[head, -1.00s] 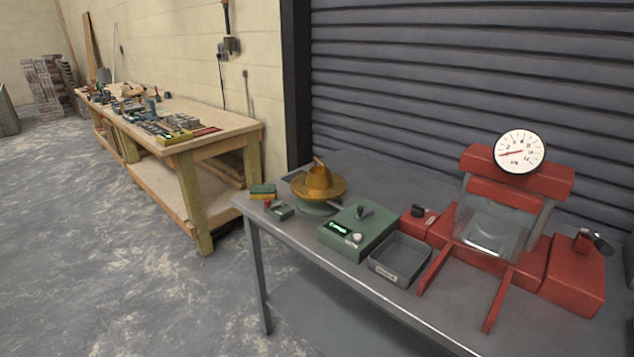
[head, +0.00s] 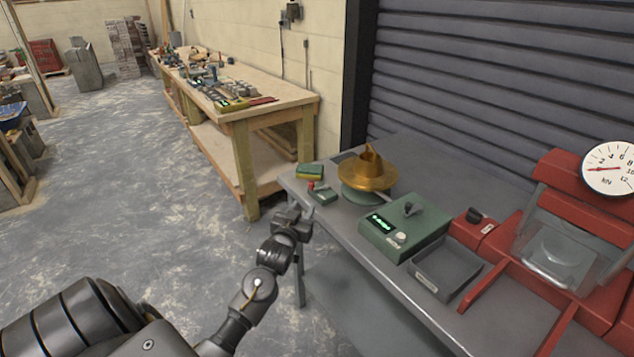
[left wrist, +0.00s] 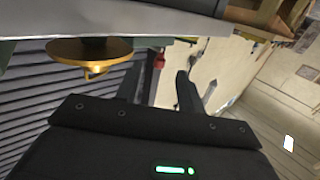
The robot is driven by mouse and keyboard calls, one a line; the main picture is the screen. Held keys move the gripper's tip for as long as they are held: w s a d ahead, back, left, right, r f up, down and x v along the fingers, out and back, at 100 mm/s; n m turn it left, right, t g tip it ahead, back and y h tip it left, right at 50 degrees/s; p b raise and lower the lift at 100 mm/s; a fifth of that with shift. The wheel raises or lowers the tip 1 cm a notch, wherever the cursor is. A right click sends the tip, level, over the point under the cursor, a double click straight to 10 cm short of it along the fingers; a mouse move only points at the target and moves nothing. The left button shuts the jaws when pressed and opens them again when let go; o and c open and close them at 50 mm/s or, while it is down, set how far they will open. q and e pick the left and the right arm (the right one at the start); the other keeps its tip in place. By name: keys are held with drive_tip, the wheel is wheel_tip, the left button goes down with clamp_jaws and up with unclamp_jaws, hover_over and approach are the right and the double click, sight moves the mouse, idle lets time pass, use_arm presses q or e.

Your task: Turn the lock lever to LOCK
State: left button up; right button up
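No LOCK lettering is legible, so I cannot tell which part is the lock lever. A green box (head: 395,235) with a lit display carries a black lever (head: 411,208). A small green block with a red knob (head: 320,191) sits at the bench's left corner; the red knob also shows in the left wrist view (left wrist: 160,61). A black knob (head: 475,214) sits on a small red block. My left gripper (head: 297,217) is off the bench's left corner, empty, its fingers apart in the left wrist view (left wrist: 158,92). My right gripper is out of view.
A brass disc with a cone (head: 368,178) stands behind the green box and also shows in the left wrist view (left wrist: 92,52). A grey tray (head: 447,270) and a red machine with a dial (head: 609,169) stand to the right. A wooden workbench (head: 240,112) is behind left.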

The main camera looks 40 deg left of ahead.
sight(310, 186)
use_arm(q)
drive_tip(key=shift+n, duration=0.3)
drive_tip(key=r+x, duration=0.1)
drive_tip(key=x, duration=0.6)
drive_tip(key=r+p+x, duration=0.1)
drive_tip(key=x, duration=0.2)
drive_tip(key=shift+w+a+r, duration=0.15)
drive_tip(key=shift+a+r, duration=0.1)
drive_tip(key=shift+c, duration=0.5)
clamp_jaws()
drive_tip(key=shift+a+m+t+h, duration=0.25)
drive_tip(key=shift+m+t+h, duration=0.15)
drive_tip(key=shift+h, duration=0.2)
drive_tip(key=shift+w+a+m+t+h, duration=0.15)
drive_tip(key=shift+m+h, duration=0.25)
drive_tip(key=shift+h, duration=0.2)
drive_tip(key=shift+w+a+m+t+h, duration=0.15)
drive_tip(key=shift+m+h, duration=0.25)
drive_tip(key=shift+h, duration=0.2)
drive_tip(key=shift+w+m+h+b, duration=0.15)
drive_tip(key=shift+m+h+b, duration=0.15)
drive_tip(key=shift+m+h, duration=0.35)
